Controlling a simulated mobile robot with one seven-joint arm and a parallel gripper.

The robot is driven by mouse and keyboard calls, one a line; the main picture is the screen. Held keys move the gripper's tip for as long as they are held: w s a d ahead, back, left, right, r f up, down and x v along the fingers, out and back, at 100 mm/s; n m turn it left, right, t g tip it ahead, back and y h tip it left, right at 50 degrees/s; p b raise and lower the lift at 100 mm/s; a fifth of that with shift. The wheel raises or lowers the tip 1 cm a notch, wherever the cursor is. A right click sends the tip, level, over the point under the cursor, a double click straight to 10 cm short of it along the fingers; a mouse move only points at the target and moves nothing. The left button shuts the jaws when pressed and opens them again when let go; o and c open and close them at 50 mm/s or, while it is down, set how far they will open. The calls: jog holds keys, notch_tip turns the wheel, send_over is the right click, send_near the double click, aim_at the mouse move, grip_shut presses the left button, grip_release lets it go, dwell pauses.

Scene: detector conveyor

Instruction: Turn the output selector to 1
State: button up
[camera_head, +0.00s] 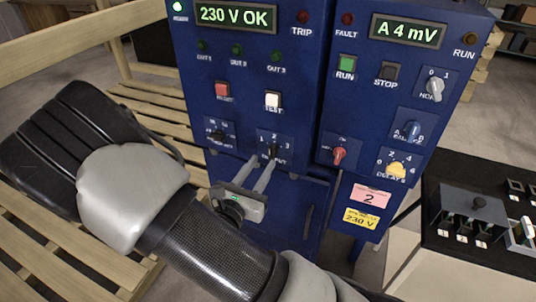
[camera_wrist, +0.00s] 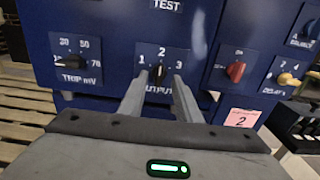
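The output selector (camera_head: 273,150) is a small dark knob on the blue left cabinet, with 1, 2 and 3 around it; it also shows in the wrist view (camera_wrist: 158,72). It looks roughly upright, towards the 2, but its pointer is hard to read. My gripper (camera_head: 262,159) is open in front of the selector. In the wrist view its two fingers (camera_wrist: 159,77) are apart, one on each side of the knob, with gaps visible. Whether the tips reach around the knob or stop just short, I cannot tell.
The trip mV knob (camera_wrist: 73,62) lies left of the selector. A red knob (camera_wrist: 235,71) and yellow delay knob (camera_wrist: 286,78) are on the right cabinet. Red reset (camera_head: 222,90) and white test (camera_head: 273,99) buttons sit above. The display (camera_head: 236,16) reads 230 V OK.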

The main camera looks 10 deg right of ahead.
aim_at(270, 152)
jog(key=shift+x, duration=2.75)
jog(key=c, duration=0.7)
jog(key=shift+o, duration=0.2)
